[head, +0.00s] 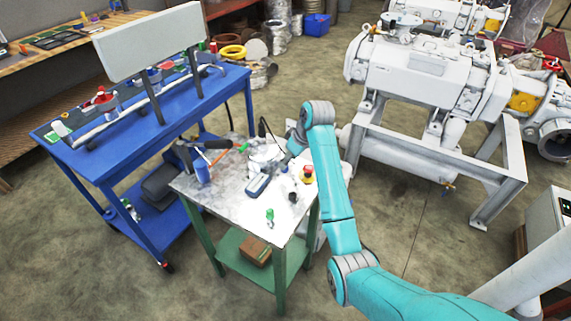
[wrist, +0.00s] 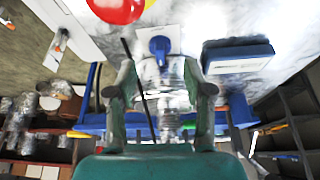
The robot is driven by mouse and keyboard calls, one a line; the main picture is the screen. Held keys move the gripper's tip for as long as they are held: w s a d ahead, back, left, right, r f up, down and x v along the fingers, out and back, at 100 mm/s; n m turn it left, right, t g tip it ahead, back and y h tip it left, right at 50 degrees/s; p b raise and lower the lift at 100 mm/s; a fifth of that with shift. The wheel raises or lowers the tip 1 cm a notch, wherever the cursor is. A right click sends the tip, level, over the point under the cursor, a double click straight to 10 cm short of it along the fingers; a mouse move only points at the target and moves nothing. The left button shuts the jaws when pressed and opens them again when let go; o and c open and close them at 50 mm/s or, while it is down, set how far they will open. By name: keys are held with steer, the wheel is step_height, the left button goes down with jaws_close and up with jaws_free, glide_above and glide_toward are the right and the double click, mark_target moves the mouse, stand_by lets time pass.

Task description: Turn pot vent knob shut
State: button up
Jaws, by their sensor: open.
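My gripper (wrist: 161,86) is open, with one finger on each side of the wrist view's middle. A clear, glassy pot-like body (wrist: 168,82) shows between the fingers. A small blue knob (wrist: 160,46) sits at its end, a little past the fingertips. I cannot tell whether either finger touches the pot or knob. In the head view a pale, shiny pot (head: 264,153) stands at the back of the small table, just left of my arm's end. The knob cannot be made out there, and my fingers are too small to make out.
On the small table (head: 235,203) are a red-and-yellow button (head: 307,174), a blue meter (head: 257,186), a blue cup of tools (head: 202,172) and a small green item (head: 270,216). A blue workbench (head: 150,135) stands left; white machinery (head: 425,75) stands right.

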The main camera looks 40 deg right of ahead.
steer(key=shift+x, duration=1.85)
jaws_close()
